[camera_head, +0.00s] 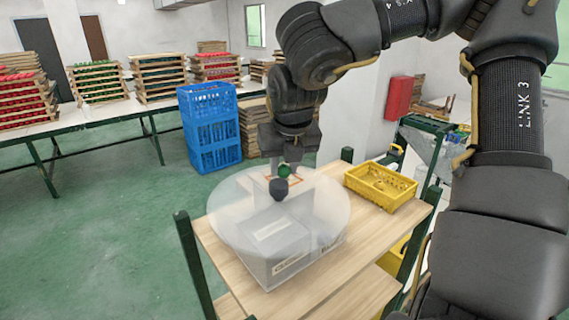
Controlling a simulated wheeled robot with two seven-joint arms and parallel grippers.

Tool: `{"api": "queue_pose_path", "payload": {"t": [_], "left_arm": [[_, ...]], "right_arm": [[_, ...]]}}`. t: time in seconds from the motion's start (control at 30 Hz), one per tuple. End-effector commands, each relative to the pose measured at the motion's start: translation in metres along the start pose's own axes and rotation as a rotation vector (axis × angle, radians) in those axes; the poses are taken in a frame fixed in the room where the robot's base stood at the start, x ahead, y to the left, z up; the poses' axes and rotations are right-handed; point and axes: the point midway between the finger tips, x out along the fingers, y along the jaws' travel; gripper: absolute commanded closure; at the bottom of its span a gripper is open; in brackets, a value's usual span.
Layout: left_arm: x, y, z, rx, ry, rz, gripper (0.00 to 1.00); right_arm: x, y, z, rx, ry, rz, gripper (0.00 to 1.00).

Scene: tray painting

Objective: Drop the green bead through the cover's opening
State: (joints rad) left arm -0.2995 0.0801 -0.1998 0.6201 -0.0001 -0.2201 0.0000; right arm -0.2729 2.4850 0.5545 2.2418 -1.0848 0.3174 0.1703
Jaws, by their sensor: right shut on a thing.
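A round translucent cover (232,217) lies over a grey box (275,270) on the wooden table. A small dark round piece (278,189) stands up from the cover near its far side; I cannot tell whether it is the rim of the opening or a knob. My right gripper (285,169) points down at the far part of the cover, shut on the green bead (284,171). The bead shows between the fingertips, just above and behind the dark piece in the picture. I cannot tell the gap between them. My left gripper is out of view.
A yellow crate (381,186) stands on the table (345,275) right of the cover. Dark green posts (193,265) rise at the table's corners. Stacked blue crates (209,127) stand on the floor behind. A long table with stacked wooden trays (97,82) is at the far left.

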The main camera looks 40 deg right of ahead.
Motion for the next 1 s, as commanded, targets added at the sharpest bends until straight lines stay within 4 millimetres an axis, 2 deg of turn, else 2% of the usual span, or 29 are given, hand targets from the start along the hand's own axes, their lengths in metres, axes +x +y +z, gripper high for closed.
{"api": "queue_pose_path", "payload": {"t": [0.03, 0.2, 0.57, 0.67, 0.83, 1.0], "left_arm": [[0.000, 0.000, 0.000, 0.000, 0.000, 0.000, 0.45], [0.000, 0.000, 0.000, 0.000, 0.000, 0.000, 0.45], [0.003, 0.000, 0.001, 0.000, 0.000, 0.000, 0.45], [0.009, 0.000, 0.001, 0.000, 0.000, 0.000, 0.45], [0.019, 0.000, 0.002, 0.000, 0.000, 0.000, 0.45], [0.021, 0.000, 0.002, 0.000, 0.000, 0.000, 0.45]], "right_arm": [[0.000, 0.000, 0.000, 0.000, 0.000, 0.000, 0.69], [0.000, 0.000, 0.000, 0.000, 0.000, 0.000, 0.47], [-0.005, 0.000, 0.000, 0.001, -0.002, 0.000, 0.47], [-0.018, 0.000, 0.000, 0.001, -0.006, 0.001, 0.47], [-0.053, 0.000, 0.000, 0.001, -0.008, 0.002, 0.47], [-0.085, 0.000, 0.000, 0.002, -0.002, 0.003, 0.47]]}}
